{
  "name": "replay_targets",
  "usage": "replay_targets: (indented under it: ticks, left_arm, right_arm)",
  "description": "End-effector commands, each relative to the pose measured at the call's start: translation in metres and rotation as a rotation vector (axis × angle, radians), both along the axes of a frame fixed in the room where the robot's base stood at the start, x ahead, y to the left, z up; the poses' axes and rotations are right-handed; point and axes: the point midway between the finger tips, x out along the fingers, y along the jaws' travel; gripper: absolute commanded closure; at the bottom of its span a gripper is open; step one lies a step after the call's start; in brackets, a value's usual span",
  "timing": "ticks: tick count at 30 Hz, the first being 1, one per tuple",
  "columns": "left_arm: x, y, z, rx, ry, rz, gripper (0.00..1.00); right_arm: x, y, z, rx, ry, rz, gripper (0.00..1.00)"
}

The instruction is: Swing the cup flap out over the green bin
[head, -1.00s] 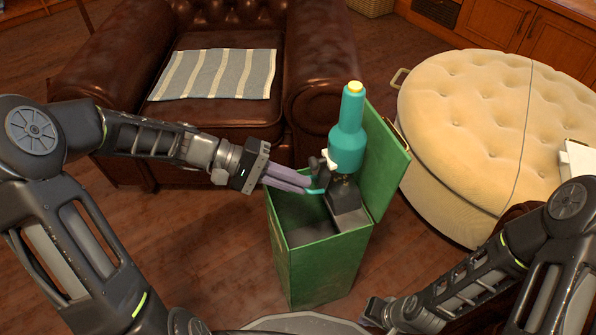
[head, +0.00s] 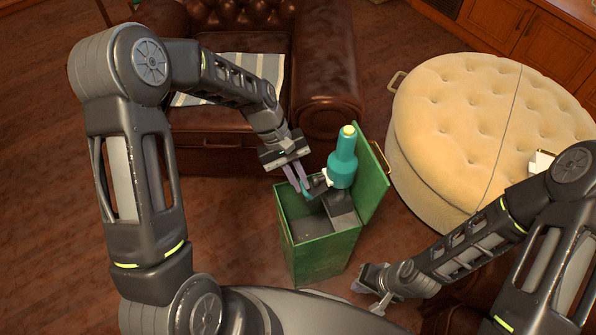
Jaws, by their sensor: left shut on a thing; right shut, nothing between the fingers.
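The green bin (head: 318,257) stands on the floor in the middle of the head view, its top open and its lid (head: 374,185) raised at the right. A teal bottle-shaped body (head: 343,160) with a pale yellow tip stands upright above the bin on a dark grey mount. A small teal piece, apparently the cup flap (head: 307,195), sticks out to the left of it, over the bin opening. My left gripper (head: 303,188) is shut on this piece from above left; the fingers partly hide it. My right gripper (head: 363,282) is shut and empty, low and right of the bin.
A brown leather armchair (head: 328,75) with a striped cloth (head: 262,68) stands behind the bin. A round tufted cream ottoman (head: 465,120) is close on the right. Wooden floor (head: 235,235) is clear left of the bin.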

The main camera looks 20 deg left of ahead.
Motion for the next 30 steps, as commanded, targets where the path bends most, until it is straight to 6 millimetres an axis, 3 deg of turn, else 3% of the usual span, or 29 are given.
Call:
replay_targets:
  ticks: [1, 5, 19, 20, 21, 27, 30]
  left_arm:
    - [0.0003, -0.0016, 0.0055, 0.016, 0.012, -0.002, 1.0]
    - [0.0007, -0.0019, 0.0052, 0.046, 0.033, -0.001, 1.0]
    - [0.0013, -0.0021, 0.0039, 0.059, 0.042, 0.002, 1.0]
    - [0.0013, -0.002, 0.0039, 0.059, 0.042, 0.002, 0.89]
    - [0.0013, -0.0022, 0.004, 0.058, 0.043, 0.002, 0.85]
    - [0.0012, -0.0022, 0.0041, 0.057, 0.042, 0.001, 0.69]
    - [0.0013, -0.0023, 0.0042, 0.057, 0.042, 0.001, 0.68]
  right_arm:
    - [0.0, -0.0001, 0.009, 0.0, 0.0, 0.0, 1.0]
    - [0.0001, -0.0001, 0.0144, 0.0, 0.0, -0.001, 1.0]
    - [0.0001, -0.0001, 0.0154, 0.0, 0.0, -0.001, 1.0]
    - [0.0001, -0.0001, 0.0154, 0.0, 0.0, -0.001, 1.0]
    - [0.0001, -0.0001, 0.0154, 0.0, 0.0, -0.001, 1.0]
    - [0.0001, -0.0001, 0.0155, 0.0, 0.0, -0.001, 1.0]
    - [0.0001, -0.0001, 0.0155, 0.0, 0.0, -0.001, 1.0]
